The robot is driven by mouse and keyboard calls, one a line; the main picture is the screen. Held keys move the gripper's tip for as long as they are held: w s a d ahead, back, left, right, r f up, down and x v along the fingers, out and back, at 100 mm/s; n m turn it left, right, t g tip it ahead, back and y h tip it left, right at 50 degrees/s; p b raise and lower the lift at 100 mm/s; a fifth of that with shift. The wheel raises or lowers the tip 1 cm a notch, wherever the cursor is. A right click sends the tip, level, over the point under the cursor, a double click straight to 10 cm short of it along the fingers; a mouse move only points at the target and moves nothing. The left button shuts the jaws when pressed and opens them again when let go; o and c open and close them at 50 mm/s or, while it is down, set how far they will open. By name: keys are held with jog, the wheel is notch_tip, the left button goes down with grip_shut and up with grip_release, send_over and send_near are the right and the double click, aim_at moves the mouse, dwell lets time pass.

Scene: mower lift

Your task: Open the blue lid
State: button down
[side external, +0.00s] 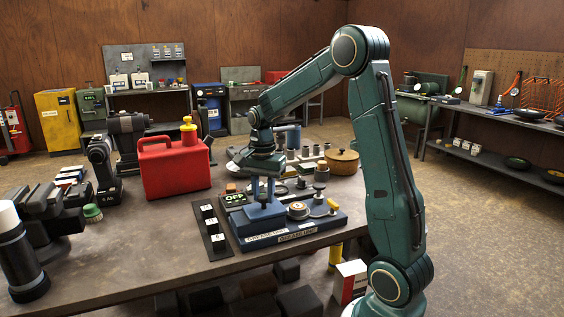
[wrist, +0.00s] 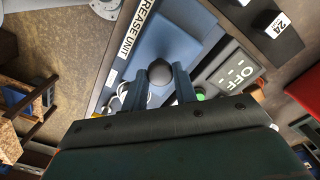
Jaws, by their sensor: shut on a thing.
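The blue lid (side external: 257,213) is on the left part of the grease unit (side external: 300,231) at the front of the bench. It looks about flat in the side view. In the wrist view the lid (wrist: 172,38) is a plain blue panel with a dark round knob (wrist: 160,67) near its edge. My gripper (side external: 263,200) points down over the lid. In the wrist view its two fingers (wrist: 161,74) stand on either side of the knob and are shut on it. The fingers hide part of the knob's contact, and I cannot tell whether the lid is slightly raised.
An OFF panel (side external: 235,198) stands just behind the lid, and a strip with numbered blocks (side external: 212,229) lies to its left. A red fuel can (side external: 174,168) is behind left. A round wooden pot (side external: 342,162) is behind right.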

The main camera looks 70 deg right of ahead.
aim_at(263, 198)
jog(key=c, duration=1.1)
grip_release()
jog(key=shift+r, duration=0.2)
notch_tip(263, 198, up, 14)
jog(key=shift+f, duration=0.2)
jog(key=s+a+n+t, duration=0.1)
jog(key=s+a+n, duration=0.3)
jog(key=a, duration=0.2)
jog(key=s+a+n+t, duration=0.2)
jog(key=s+a+n, duration=0.1)
jog(key=a+n, duration=0.3)
jog(key=s+a+f+n+t, duration=0.2)
jog(key=s+a+f+n, duration=0.2)
jog(key=s+a+n, duration=0.4)
jog(key=shift+s+a+f+t, duration=0.3)
jog(key=shift+s+f, duration=0.05)
jog(key=shift+s, duration=0.45)
